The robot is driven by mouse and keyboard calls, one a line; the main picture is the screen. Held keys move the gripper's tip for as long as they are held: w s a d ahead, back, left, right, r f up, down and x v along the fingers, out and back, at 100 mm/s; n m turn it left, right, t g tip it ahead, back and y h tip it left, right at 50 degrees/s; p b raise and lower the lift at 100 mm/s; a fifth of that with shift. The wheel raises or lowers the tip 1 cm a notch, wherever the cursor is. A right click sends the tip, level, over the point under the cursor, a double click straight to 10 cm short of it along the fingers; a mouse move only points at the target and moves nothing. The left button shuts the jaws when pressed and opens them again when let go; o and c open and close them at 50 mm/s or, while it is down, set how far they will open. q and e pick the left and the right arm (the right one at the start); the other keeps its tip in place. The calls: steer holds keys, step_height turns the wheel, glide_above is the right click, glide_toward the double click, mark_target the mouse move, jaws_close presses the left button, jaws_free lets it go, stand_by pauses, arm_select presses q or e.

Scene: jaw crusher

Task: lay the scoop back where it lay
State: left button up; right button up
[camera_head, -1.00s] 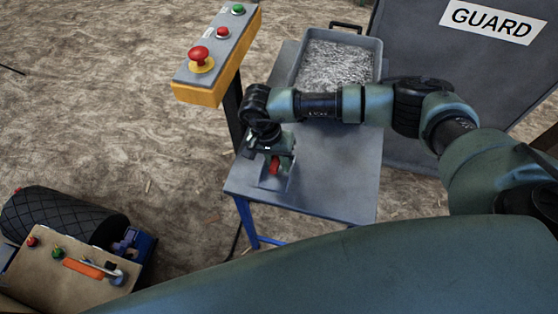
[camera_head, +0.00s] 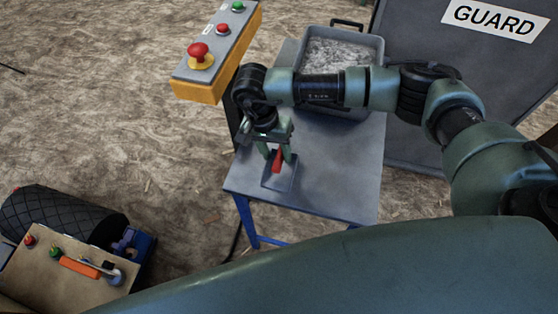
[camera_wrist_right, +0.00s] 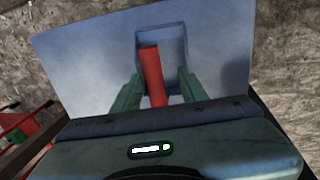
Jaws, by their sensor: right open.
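The scoop has a red handle (camera_head: 278,160) and a grey pan (camera_head: 281,180). It lies on the blue-grey table (camera_head: 345,180), near the left front corner in the head view. My right gripper (camera_head: 276,158) is open just above the scoop, with one finger on each side of the red handle and gaps showing. The right wrist view shows the handle (camera_wrist_right: 153,75) between the two green fingers (camera_wrist_right: 155,92), with the pan (camera_wrist_right: 172,45) beyond it. My left gripper is not in view.
A grey tray of crushed stone (camera_head: 340,52) stands at the back of the table. A yellow-sided button box (camera_head: 215,55) stands at the table's left. A dark GUARD panel (camera_head: 450,80) is at the right. The table front is clear.

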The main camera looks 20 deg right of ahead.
step_height(320, 180, up, 8)
steer(key=a+b, duration=0.1)
steer(key=b, duration=0.1)
steer(key=shift+w+a, duration=0.2)
steer(key=shift+w, duration=0.2)
steer(key=shift+f, duration=0.15)
